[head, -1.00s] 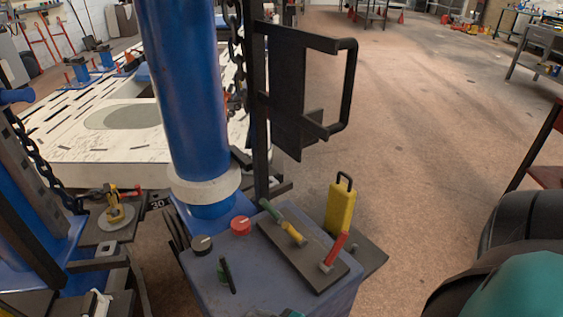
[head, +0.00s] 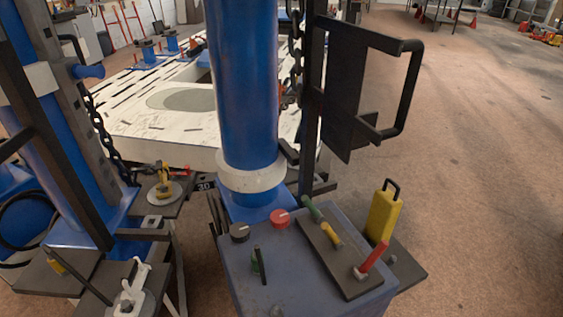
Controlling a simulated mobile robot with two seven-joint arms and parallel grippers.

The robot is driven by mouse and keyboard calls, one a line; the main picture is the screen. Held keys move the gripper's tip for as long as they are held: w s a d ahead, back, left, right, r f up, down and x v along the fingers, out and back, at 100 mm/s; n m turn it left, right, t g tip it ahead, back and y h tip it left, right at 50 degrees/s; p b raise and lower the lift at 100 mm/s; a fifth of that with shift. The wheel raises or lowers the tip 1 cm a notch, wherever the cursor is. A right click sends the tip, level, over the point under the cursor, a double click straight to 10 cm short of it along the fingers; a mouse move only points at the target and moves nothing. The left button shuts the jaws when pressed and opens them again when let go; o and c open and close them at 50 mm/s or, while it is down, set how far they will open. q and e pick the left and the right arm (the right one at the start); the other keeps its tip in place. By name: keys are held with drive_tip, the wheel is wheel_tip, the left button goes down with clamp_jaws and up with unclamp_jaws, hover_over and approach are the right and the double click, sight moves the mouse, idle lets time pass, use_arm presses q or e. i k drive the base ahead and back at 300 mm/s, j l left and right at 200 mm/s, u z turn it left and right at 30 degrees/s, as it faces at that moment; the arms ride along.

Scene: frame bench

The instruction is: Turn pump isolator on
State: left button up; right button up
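A blue-grey control box (head: 287,268) stands at the foot of a blue column in the lower middle of the head view. On its top are a red rotary knob (head: 280,217) and a black rotary knob (head: 239,232) with a pale mark. A dark plate carries a green lever (head: 312,208), a yellow lever (head: 332,235) and a red lever (head: 373,257). No label shows which is the pump isolator. Neither gripper is in view.
A blue column (head: 243,90) with a white collar rises behind the box. A black bracket handle (head: 408,90) juts out at right. A yellow block with a black loop (head: 383,214) stands beside the box. Blue frame parts crowd the left; floor at right is open.

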sight(279, 218)
drive_tip(key=l, duration=0.3)
drive_tip(key=l+u, duration=0.15)
drive_tip(key=u, duration=0.2)
drive_tip(key=i+l+u, duration=0.1)
drive_tip(key=u, duration=0.25)
drive_tip(key=l+u, duration=0.1)
drive_tip(key=u, duration=0.9)
